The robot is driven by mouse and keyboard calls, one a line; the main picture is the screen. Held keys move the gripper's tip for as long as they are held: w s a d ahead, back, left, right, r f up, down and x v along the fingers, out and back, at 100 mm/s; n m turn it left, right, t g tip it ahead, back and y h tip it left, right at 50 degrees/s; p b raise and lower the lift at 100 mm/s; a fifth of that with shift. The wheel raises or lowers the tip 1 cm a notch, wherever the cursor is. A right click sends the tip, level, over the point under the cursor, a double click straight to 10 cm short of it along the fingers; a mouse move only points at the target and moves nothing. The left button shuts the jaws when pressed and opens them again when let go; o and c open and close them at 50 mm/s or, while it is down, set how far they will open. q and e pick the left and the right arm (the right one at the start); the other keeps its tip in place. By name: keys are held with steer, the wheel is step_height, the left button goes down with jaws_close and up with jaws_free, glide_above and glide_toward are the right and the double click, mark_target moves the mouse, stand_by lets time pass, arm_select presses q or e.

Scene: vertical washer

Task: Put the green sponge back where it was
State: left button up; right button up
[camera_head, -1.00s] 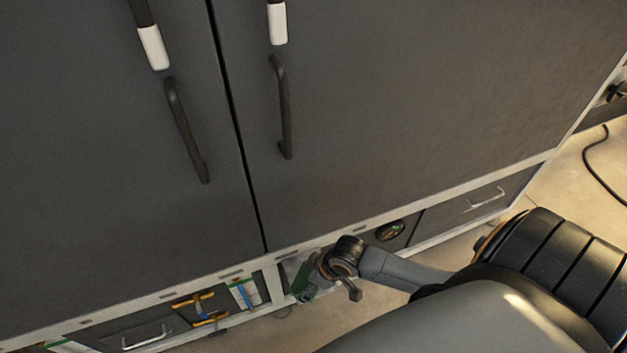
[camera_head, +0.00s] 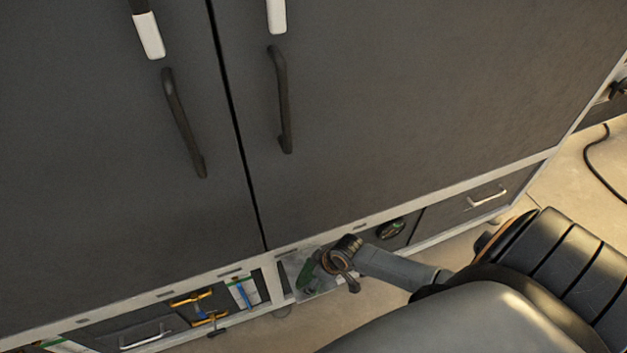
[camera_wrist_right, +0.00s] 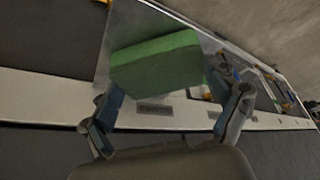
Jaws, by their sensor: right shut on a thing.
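The green sponge (camera_wrist_right: 157,62) is a block held between the fingers of my right gripper (camera_wrist_right: 165,85) in the right wrist view. In the head view the sponge (camera_head: 308,272) shows as a small green patch beside my right gripper (camera_head: 322,275), low in front of the cabinet. A shiny, partly see-through panel or compartment (camera_head: 322,287) is right behind it. I cannot tell whether the sponge touches that surface. My left gripper is not in view.
Two large dark doors with handles (camera_head: 184,125) (camera_head: 280,100) rise above. Yellow-handled tools (camera_head: 205,318) and a drawer handle (camera_head: 142,338) are to the lower left. Another drawer (camera_head: 487,197) is at the right. Open floor (camera_head: 262,338) lies below.

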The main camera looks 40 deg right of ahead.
steer(key=o, duration=1.1)
steer(key=shift+f, duration=0.1)
steer(key=p+v, duration=0.2)
steer(key=v, duration=1)
steer(key=shift+d, duration=0.1)
steer(key=s+d+f+m+h, duration=0.1)
steer(key=s+d+f+m, duration=0.15)
steer(key=f, duration=0.65)
steer(key=s+d+f+m+h, duration=0.15)
steer(key=s+f, duration=0.25)
steer(key=f, duration=0.4)
steer(key=s+a+f+g, duration=0.1)
steer(key=s+a+f, duration=0.1)
steer(key=s+f, duration=0.2)
steer(key=s+a+f+g, duration=0.1)
steer(key=s+a+f, duration=0.2)
steer(key=s, duration=0.7)
steer(key=s+a+f+g, duration=0.1)
steer(key=s+a+f, duration=0.2)
steer(key=s+f, duration=0.2)
steer(key=s, duration=0.2)
steer(key=shift+s+a+f, duration=0.25)
steer(key=shift+f, duration=0.15)
